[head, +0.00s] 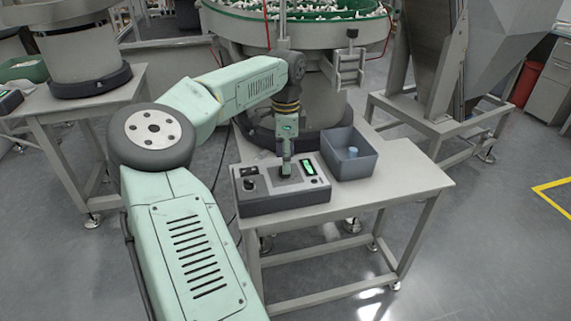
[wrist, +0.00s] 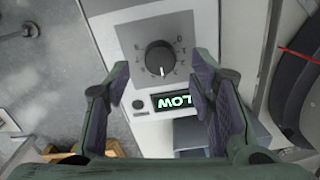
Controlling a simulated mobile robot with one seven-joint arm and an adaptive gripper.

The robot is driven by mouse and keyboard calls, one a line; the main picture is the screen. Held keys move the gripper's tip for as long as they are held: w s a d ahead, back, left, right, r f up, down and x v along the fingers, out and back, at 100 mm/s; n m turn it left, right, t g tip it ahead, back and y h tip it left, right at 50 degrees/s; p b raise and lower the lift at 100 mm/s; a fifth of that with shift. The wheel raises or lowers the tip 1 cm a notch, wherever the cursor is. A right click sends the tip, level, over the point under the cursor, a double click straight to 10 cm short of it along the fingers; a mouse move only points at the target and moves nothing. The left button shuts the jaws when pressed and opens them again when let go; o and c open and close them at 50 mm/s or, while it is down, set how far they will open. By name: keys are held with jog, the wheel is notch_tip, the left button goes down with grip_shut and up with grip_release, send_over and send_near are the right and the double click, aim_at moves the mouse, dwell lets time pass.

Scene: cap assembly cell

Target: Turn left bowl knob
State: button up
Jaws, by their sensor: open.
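A grey control box (head: 262,205) sits on the front of the table, below the feeder bowl. My gripper (head: 287,172) points down over its top panel, and in the head view it hides part of that panel. In the wrist view a round black dial knob (wrist: 160,58) with a white pointer line and scale marks lies between the open fingers (wrist: 163,72). A gap shows on both sides of the knob, so the fingers do not grip it.
A blue-grey bin (head: 352,165) with a light blue piece inside stands right of the box. Another dark knob (head: 250,185) is at the box's left end. The feeder bowl (head: 315,30) rises behind. The table's right part (head: 415,178) is clear. Another controller (head: 9,101) stands far left.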

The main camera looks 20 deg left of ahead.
notch_tip(320, 180, up, 9)
jog(key=shift+r, duration=0.15)
dwell(0.4)
